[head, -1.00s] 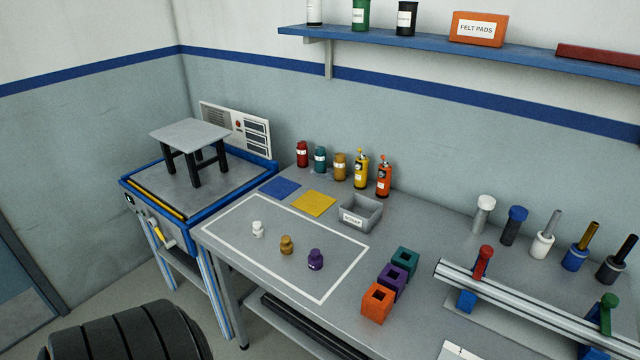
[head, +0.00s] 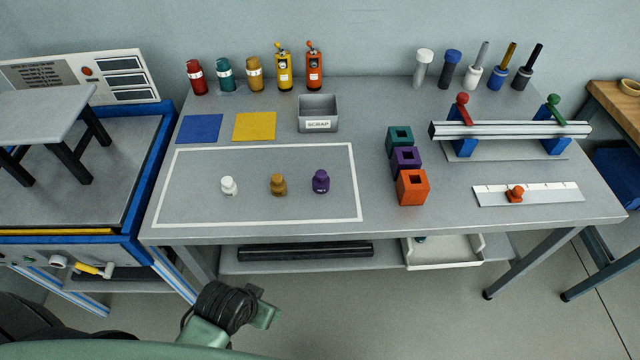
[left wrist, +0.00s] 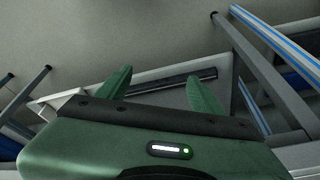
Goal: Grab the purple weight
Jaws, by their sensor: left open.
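The purple weight (head: 320,181) stands upright on the grey table, inside the white-outlined rectangle, right of a brown weight (head: 278,184) and a white weight (head: 229,186). My left gripper (head: 265,314) is low in the head view, in front of the table's front edge and apart from the weights. In the left wrist view its two green fingers (left wrist: 160,76) are spread with nothing between them. No weight shows in that view. My right gripper is not in view.
Purple, teal and orange square blocks (head: 412,187) stand right of the outlined area. Behind it lie a blue mat (head: 199,128), a yellow mat (head: 255,126) and a scrap bin (head: 318,107). A lower shelf (head: 236,265) runs under the tabletop.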

